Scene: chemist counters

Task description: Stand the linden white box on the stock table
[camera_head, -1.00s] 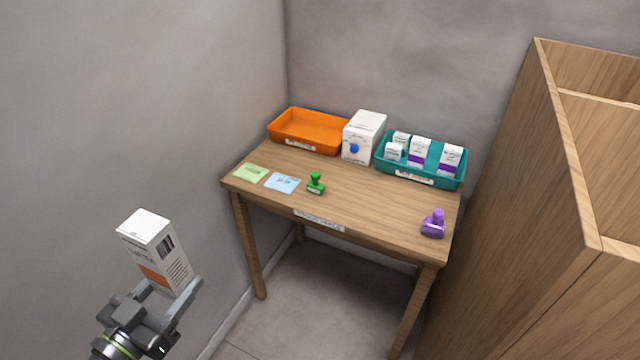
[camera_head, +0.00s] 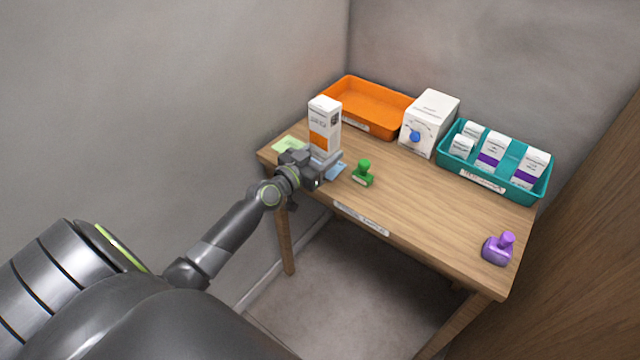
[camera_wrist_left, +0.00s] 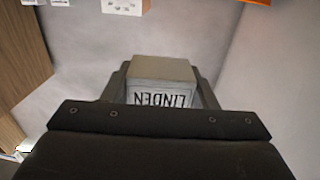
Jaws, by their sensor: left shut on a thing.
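The linden box (camera_head: 324,125) is white with an orange band. My left gripper (camera_head: 322,160) is shut on its lower part and holds it upright over the left part of the stock table (camera_head: 430,205). I cannot tell whether its base touches the table. In the left wrist view the box (camera_wrist_left: 162,90) sits between the fingers, with "LINDEN" readable upside down. The stock table is wooden with a label on its front edge. My right gripper is not in view.
Near the box are an orange tray (camera_head: 345,122), a green card (camera_head: 288,145), a partly covered blue card (camera_head: 338,171) and a green stamp (camera_head: 363,174). A white box with a blue dot (camera_head: 430,122), a teal tray of small boxes (camera_head: 512,190) and a purple stamp (camera_head: 498,248) stand further right. The middle front is clear.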

